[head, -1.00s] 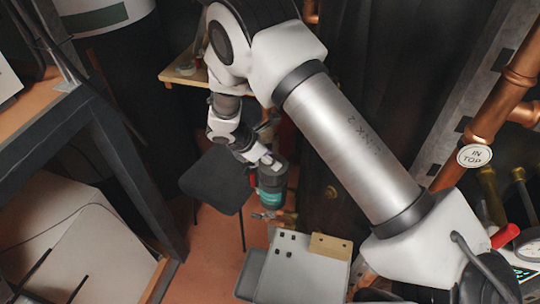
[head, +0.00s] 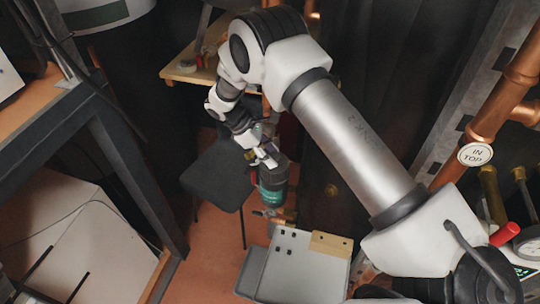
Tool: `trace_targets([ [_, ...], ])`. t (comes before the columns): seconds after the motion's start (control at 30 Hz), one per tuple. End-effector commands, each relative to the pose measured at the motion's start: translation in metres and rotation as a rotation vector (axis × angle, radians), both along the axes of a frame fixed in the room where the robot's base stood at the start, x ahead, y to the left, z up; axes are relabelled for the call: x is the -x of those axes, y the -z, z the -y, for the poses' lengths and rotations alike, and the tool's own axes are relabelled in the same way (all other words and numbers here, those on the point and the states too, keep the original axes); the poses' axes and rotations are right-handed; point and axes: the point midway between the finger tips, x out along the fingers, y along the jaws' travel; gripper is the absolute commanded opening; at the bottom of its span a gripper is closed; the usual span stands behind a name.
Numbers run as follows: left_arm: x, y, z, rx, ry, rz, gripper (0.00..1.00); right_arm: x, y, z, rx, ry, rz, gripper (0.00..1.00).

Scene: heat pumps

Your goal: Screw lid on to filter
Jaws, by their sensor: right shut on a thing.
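The filter (head: 272,188) is a small dark cylinder with a teal band, near the middle of the head view, just above some brass pipe fittings (head: 272,215). My right gripper (head: 267,160) is at its upper end, shut on its dark top, which I take to be the lid. The fingers and wrist partly cover this top, so I cannot tell whether lid and filter body are fully joined. My left gripper is not in view.
A black chair (head: 215,175) stands left of the filter. A grey box (head: 300,270) with a tan block (head: 331,244) is below it. A wooden shelf (head: 190,75) is behind. Copper pipes (head: 520,75) run along the right. A dark metal frame (head: 130,165) stands left.

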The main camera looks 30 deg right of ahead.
Motion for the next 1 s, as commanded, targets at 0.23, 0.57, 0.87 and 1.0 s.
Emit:
trace_targets([
  [0.23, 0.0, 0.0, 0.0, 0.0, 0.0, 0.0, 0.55, -0.001, -0.001, 0.001, 0.002, 0.013, 0.004, 0.0],
  [0.57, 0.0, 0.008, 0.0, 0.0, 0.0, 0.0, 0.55, -0.004, -0.001, 0.004, 0.002, 0.31, 0.004, 0.0],
  [0.87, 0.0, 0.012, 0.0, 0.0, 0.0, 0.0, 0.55, -0.005, 0.001, 0.006, 0.001, 0.416, 0.005, 0.0],
  [1.0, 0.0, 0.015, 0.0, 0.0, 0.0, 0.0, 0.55, -0.006, -0.001, 0.008, 0.0, 0.599, 0.005, 0.0],
])
